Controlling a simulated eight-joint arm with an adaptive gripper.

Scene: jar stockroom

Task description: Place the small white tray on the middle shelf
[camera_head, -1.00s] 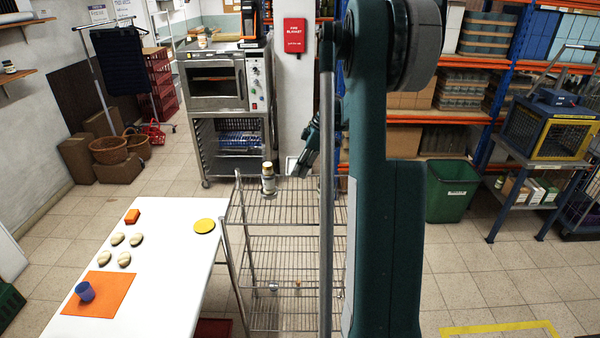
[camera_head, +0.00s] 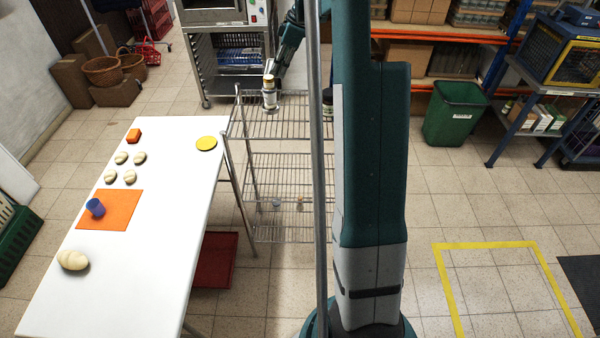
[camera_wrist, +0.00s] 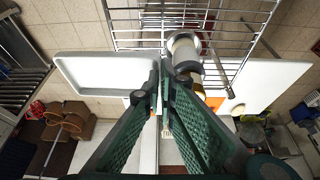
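The small white tray (camera_wrist: 108,74) is at the left of the wrist view, with its right rim at my fingertips. My gripper (camera_wrist: 163,76) has its fingers close together and looks shut on that rim; the exact contact is hard to see. The middle shelf (camera_head: 290,172) is below the top one. My arm hides the rack's right side.
A jar (camera_head: 270,95) stands on the top shelf close to my gripper; it also shows in the wrist view (camera_wrist: 184,52). Small items (camera_head: 299,203) sit low in the rack. A white table (camera_head: 170,235) with buns and a blue cup (camera_head: 96,207) is to the left.

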